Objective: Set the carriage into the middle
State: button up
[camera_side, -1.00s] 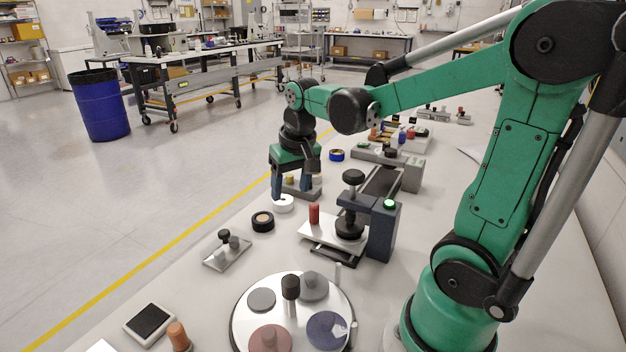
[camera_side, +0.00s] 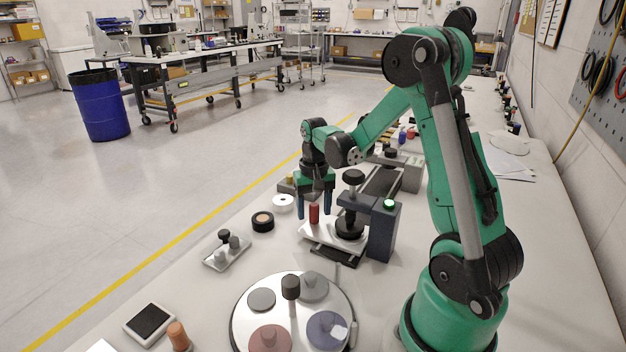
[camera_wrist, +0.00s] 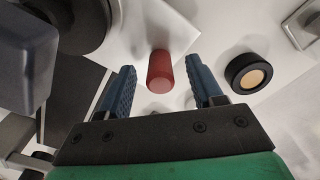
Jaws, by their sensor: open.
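The carriage looks like a pale flat plate (camera_side: 318,232) with an upright red peg (camera_side: 314,213) on it. It sits on a dark rail (camera_side: 336,255) under a dark press-like fixture (camera_side: 382,232) with a black round knob. My gripper (camera_side: 314,212) points down, its two blue fingers seen on either side of the red peg. In the wrist view, the red peg (camera_wrist: 160,72) stands between the open fingertips (camera_wrist: 160,68), with visible gaps on both sides. The plate also shows there (camera_wrist: 150,28), partly under the black round part.
A black roll (camera_side: 263,221) and a white ring (camera_side: 283,203) lie left of the fixture. A small metal tray (camera_side: 227,252) and a round turntable (camera_side: 250,335) with several discs are nearer the front. A grey-ended fixture (camera_side: 412,175) stands behind.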

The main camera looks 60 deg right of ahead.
grip_shut()
dwell(1.4)
